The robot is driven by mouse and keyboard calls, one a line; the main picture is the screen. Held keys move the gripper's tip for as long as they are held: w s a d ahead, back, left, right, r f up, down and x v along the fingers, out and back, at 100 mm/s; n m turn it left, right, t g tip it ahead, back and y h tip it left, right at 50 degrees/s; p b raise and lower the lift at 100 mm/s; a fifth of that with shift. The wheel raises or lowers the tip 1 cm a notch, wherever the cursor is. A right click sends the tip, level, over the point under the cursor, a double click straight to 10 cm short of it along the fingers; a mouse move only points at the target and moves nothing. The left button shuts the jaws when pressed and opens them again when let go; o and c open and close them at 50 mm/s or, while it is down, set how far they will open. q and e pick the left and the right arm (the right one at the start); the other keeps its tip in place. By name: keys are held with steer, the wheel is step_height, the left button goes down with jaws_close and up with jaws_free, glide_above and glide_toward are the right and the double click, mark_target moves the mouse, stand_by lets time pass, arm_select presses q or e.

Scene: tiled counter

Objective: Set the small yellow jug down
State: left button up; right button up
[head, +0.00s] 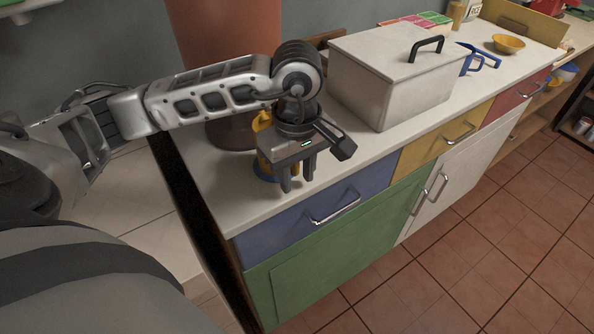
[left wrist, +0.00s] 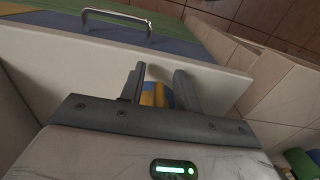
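The small yellow jug (head: 262,123) with blue near its bottom is at the near left end of the counter, mostly hidden behind my left gripper in the head view. My left gripper (head: 298,180) points down over it, its fingers only a little apart. In the left wrist view a strip of yellow and blue jug (left wrist: 158,95) fills the gap between the fingers of the left gripper (left wrist: 162,85), so it appears shut on the jug. The jug looks upright; whether its base touches the counter I cannot tell. My right gripper is not in view.
A large pale lidded box (head: 385,85) with a black handle stands to the right on the counter (head: 235,205). A big brown cylinder (head: 228,60) is close behind the jug. Farther right are blue-handled items (head: 481,56) and a yellow bowl (head: 508,43).

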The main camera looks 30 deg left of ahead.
arm_select(q)
step_height(320, 180, up, 12)
steer(key=shift+r, duration=0.15)
stand_by(0.7)
